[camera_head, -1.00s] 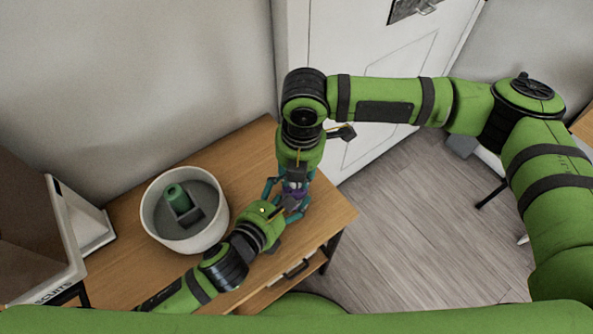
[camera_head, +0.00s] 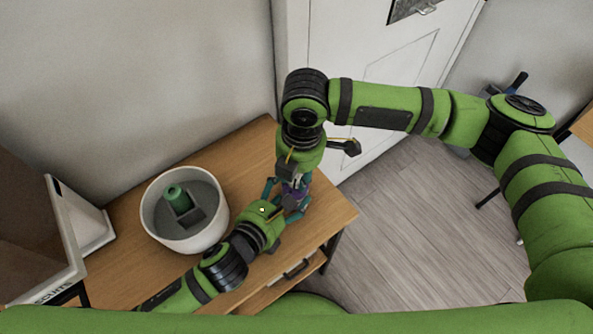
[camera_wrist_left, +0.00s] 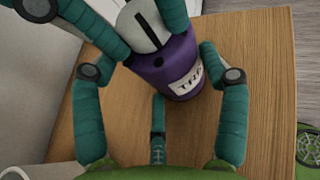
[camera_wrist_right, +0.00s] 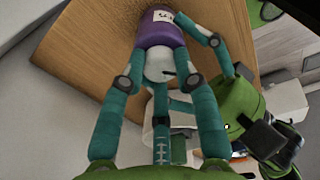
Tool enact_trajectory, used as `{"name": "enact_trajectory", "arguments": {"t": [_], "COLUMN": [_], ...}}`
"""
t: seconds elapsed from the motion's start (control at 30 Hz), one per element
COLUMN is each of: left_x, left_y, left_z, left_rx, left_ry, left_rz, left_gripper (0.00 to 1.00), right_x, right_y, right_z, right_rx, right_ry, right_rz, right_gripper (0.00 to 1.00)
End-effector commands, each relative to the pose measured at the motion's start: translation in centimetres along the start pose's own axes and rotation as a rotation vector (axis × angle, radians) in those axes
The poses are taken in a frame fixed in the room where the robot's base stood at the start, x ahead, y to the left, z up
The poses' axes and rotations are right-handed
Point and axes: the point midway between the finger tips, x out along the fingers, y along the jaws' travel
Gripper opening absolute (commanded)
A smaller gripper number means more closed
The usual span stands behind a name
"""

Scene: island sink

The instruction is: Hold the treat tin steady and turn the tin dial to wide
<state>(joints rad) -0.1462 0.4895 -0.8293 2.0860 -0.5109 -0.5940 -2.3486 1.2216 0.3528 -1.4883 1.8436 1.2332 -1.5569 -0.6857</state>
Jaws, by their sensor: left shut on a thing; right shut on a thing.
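The treat tin (camera_wrist_left: 180,65) is purple with a white label and sits over the wooden top; it also shows in the right wrist view (camera_wrist_right: 158,33). Its dial (camera_wrist_left: 143,25) is a pale round cap with a dark line across it, also in the right wrist view (camera_wrist_right: 160,65). My left gripper (camera_head: 285,206) is shut on the tin's body from the lower left. My right gripper (camera_head: 290,184) is shut on the dial from the opposite side. In the head view the fingers hide most of the tin. No dial marking is readable.
A round white pot (camera_head: 149,218) holding a green cylinder (camera_head: 176,196) and a grey box stands left of the grippers. A drawer handle (camera_head: 296,271) is on the front. The white door (camera_head: 350,50) is behind.

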Motion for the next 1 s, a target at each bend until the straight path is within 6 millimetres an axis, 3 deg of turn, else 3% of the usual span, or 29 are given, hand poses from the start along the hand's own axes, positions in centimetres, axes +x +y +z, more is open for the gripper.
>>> {"name": "enact_trajectory", "arguments": {"t": [0.1, 0.13, 0.2, 0.63, 1.0], "left_x": [0.0, 0.0, 0.0, 0.0, 0.0], "left_y": [0.2, 0.2, 0.2, 0.1, 0.1], "left_z": [-0.7, -0.7, -0.7, -0.6, -0.6], "left_rx": [0.003, 0.003, 0.003, 0.004, 0.003], "left_ry": [0.015, 0.015, 0.015, 0.015, 0.015], "left_rz": [0.006, 0.006, 0.006, 0.005, 0.005], "left_gripper": [0.37, 0.37, 0.37, 0.37, 0.37], "right_x": [0.2, 0.2, 0.2, -0.5, -5.7], "right_y": [-0.1, -0.1, -0.1, 0.1, -0.1], "right_z": [0.1, 0.1, 0.1, 0.0, 0.0], "right_rx": [0.000, 0.000, 0.000, -0.002, -0.002], "right_ry": [-0.003, -0.003, -0.003, 0.001, -0.002], "right_rz": [-0.005, -0.005, -0.005, 0.004, 0.000], "right_gripper": [0.00, 0.35, 0.56, 0.56, 0.56]}}
